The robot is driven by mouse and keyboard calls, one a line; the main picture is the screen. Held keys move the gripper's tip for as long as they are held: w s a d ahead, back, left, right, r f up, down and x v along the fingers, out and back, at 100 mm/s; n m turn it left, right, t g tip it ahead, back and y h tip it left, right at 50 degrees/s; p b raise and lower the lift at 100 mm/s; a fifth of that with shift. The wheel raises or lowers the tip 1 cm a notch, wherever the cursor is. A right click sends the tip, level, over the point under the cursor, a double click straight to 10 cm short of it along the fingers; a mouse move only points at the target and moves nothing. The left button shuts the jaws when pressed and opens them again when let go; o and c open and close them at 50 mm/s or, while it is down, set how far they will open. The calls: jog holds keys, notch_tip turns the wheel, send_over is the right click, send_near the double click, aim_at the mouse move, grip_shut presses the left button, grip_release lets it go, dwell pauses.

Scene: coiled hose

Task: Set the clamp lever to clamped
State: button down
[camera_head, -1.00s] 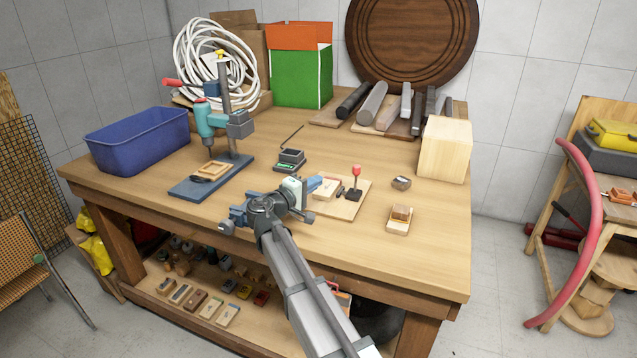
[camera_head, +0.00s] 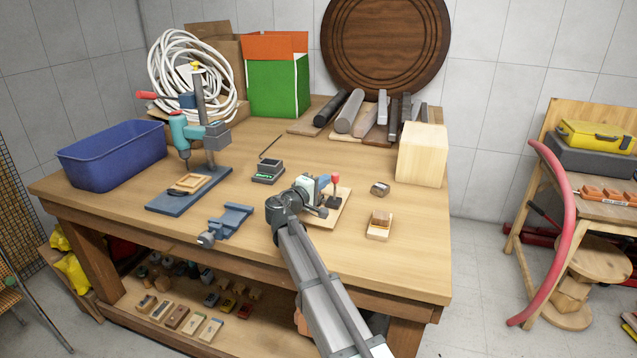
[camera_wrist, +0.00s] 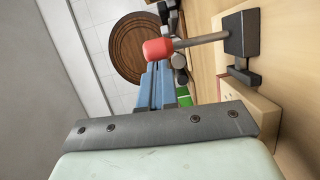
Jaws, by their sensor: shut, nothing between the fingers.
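The clamp lever (camera_head: 335,178) has a red knob on a thin grey rod and stands roughly upright on a light wooden board (camera_head: 341,208). In the wrist view its red knob (camera_wrist: 157,50) and rod run sideways from a dark base block (camera_wrist: 241,33). My gripper (camera_head: 324,182) is beside the lever, just left of it in the head view, and partly hides the board. Its blue fingers (camera_wrist: 165,88) are together and empty. In the wrist view the fingertips lie close to the red knob. I cannot tell whether they touch it.
A blue vise (camera_head: 229,222) is at the front edge, left of my arm. A small dark device (camera_head: 268,171) stands behind it. A drill press (camera_head: 200,135) and blue bin (camera_head: 113,157) are left. A wooden block (camera_head: 422,155) stands right.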

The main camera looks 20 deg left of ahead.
jog(key=shift+d, duration=0.1)
dwell(0.3)
jog(key=shift+d+r+m, duration=0.1)
jog(key=shift+d+m, duration=0.05)
jog(key=shift+m, duration=0.25)
jog(key=shift+d, duration=0.15)
jog(key=shift+d+r+m+g+y, duration=0.15)
jog(key=shift+d+m+g, duration=0.1)
jog(key=shift+d+m, duration=0.25)
jog(key=shift+d+r+m+g+y, duration=0.15)
jog(key=shift+d+m+g, duration=0.1)
jog(key=shift+d+m, duration=0.25)
jog(key=d+f+m+y, duration=0.1)
jog(key=d+m, duration=0.1)
jog(key=d+f+m+g+y, duration=0.1)
jog(key=d+m, duration=0.1)
jog(key=m, duration=0.1)
jog(key=d+f+m+y, duration=0.1)
jog(key=d+m, duration=0.1)
jog(key=m, duration=0.1)
jog(key=shift+d+g, duration=0.25)
jog(key=shift+g, duration=0.05)
jog(key=shift+d+f, duration=0.3)
jog(key=shift+f, duration=0.05)
